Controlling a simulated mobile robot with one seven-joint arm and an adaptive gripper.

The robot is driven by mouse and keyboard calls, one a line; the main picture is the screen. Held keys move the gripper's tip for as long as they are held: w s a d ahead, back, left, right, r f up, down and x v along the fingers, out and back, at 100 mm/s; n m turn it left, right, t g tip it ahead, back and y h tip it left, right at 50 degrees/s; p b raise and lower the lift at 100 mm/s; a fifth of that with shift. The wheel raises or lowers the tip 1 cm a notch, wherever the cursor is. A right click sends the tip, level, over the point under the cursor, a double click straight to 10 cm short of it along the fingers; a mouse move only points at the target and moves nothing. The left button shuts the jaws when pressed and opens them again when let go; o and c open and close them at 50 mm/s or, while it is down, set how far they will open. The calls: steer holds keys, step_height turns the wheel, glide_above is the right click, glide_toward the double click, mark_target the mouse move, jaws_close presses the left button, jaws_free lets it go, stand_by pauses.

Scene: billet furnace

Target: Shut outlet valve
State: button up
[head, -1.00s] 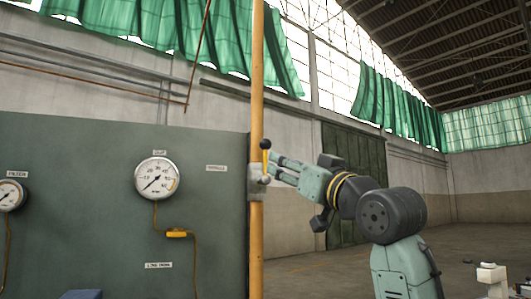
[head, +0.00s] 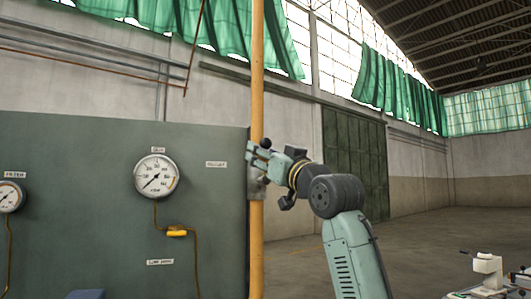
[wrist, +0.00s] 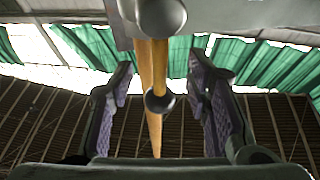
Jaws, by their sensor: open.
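The outlet valve (head: 257,186) is a grey body on the upright yellow pipe (head: 257,90), at the right edge of the panel. In the head view my gripper (head: 254,152) is at the pipe just above the valve body and hides the valve's lever. In the wrist view the lever's dark round knob (wrist: 158,102) lies between the two spread fingers of my gripper (wrist: 160,76), with gaps on both sides. The fingers are open and hold nothing. The yellow pipe runs behind the knob, and part of the valve body (wrist: 163,16) shows at the top.
The grey-green panel (head: 90,235) fills the left, with a large gauge (head: 156,175), a smaller gauge (head: 10,195) and a yellow fitting (head: 177,231). Open floor (head: 420,250) lies to the right. A white device (head: 488,266) stands at the lower right.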

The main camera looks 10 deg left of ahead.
jaws_close()
stand_by(0.4)
stand_by(0.5)
